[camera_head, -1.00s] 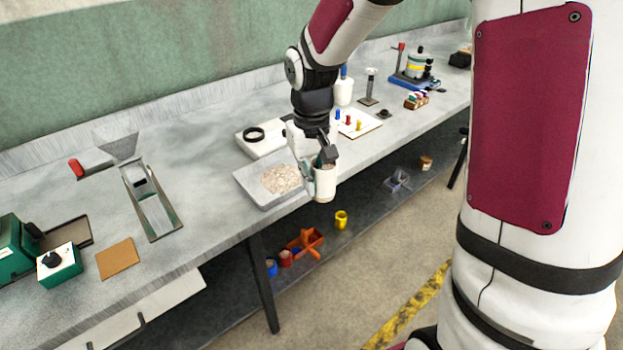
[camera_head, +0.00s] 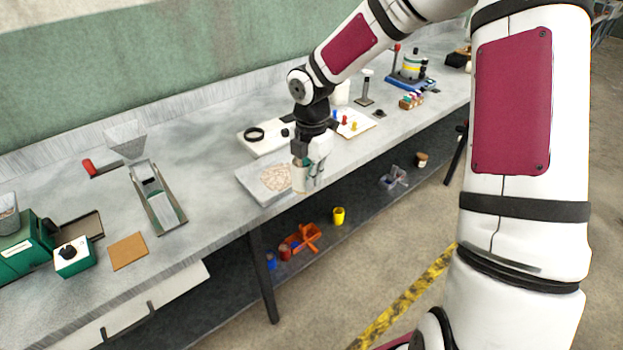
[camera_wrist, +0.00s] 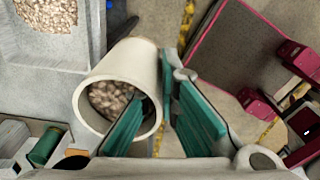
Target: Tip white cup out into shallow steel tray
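The white cup (camera_head: 299,181) is at the right end of the shallow steel tray (camera_head: 251,184), close to the bench's front edge. In the wrist view the white cup (camera_wrist: 139,62) shows its mouth towards the camera, with pale grain (camera_wrist: 108,98) inside. My gripper (camera_wrist: 163,88) is shut on the cup's wall, with one teal finger inside the mouth and the other outside. In the head view my gripper (camera_head: 310,170) hides part of the cup. A heap of grain (camera_head: 275,178) lies in the tray; it also shows in the wrist view (camera_wrist: 50,12).
A white board with a black ring (camera_head: 255,134) lies behind the tray. A sheet with coloured pegs (camera_head: 354,122) is to the right. A metal chute (camera_head: 157,200) stands to the left, with clear bench between. A lower shelf holds an orange caddy (camera_head: 300,240) and a yellow cup (camera_head: 338,216).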

